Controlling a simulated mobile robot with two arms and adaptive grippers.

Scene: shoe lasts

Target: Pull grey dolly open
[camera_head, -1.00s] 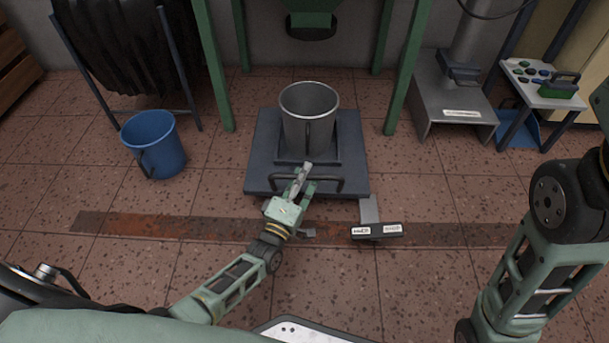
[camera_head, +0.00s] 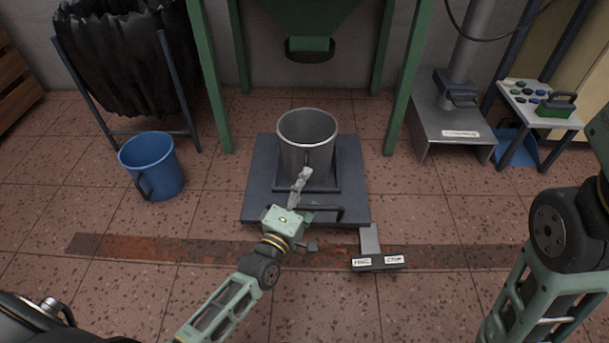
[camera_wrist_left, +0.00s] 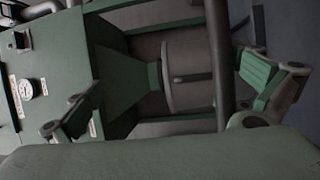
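The grey dolly (camera_head: 351,165) is a flat dark platform on the floor, with a tall metal pot (camera_head: 306,145) standing on it. Its dark bar handle (camera_head: 328,209) runs along the front edge. My left gripper (camera_head: 298,190) is over the handle's left part, a finger reaching toward the pot. In the left wrist view, the two fingers of my left gripper (camera_wrist_left: 168,98) are spread wide. A dark bar (camera_wrist_left: 219,60), seemingly the handle, crosses between them, closer to the right finger. Contact cannot be told. My right arm shows at the right, its gripper outside the picture.
A pedal block (camera_head: 378,262) with two labels sits in front of the dolly. A rusty floor strip (camera_head: 150,248) crosses the front. A blue bucket (camera_head: 152,165) stands left. Green hopper legs (camera_head: 402,80) flank the dolly's back. A metal stand (camera_head: 450,125) is right.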

